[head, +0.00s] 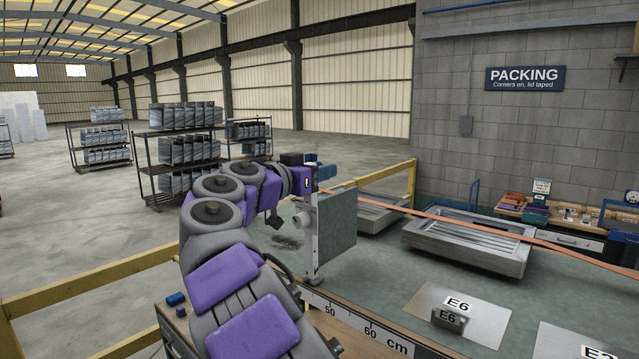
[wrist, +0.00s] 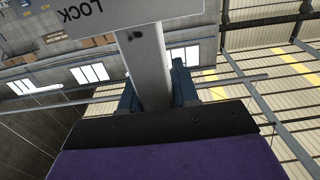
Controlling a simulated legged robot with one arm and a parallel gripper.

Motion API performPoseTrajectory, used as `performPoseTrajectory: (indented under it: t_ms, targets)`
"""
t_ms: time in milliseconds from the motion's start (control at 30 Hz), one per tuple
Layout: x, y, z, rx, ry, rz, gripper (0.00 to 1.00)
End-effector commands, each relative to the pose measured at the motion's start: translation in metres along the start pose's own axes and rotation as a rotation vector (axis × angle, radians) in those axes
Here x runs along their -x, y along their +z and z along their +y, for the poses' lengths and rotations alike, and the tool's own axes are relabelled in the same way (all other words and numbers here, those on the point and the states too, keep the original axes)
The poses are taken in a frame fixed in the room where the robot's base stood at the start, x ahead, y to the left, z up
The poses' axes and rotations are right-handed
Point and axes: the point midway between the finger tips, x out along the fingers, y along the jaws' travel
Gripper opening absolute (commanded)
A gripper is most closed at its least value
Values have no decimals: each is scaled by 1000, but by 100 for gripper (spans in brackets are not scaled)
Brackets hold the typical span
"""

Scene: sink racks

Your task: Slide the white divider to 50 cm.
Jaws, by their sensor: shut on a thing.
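The white divider (head: 314,243) stands upright at the table's front edge, with a grey-green panel (head: 337,228) and a round knob (head: 301,219). Its foot is near the 50 mark of the cm scale (head: 350,321), a little to its left; the exact reading cannot be told. My gripper (head: 322,172) is at the top of the divider. In the wrist view, its blue fingers (wrist: 157,86) are on both sides of the white upright (wrist: 150,70), shut on it. A white plate reading LOCK (wrist: 130,14) appears upside down there.
The green table is clear right of the divider up to the E6 plate (head: 483,318) and block (head: 448,316). A yellow rail (head: 90,282) runs along the left.

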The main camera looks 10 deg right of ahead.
Motion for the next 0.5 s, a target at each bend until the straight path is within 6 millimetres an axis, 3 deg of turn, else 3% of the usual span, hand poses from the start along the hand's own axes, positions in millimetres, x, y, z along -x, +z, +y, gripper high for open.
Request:
performPoseTrajectory:
  t_ms: [500]
  targets:
    - [7, 0, 62, -3, -9, 8, 0]
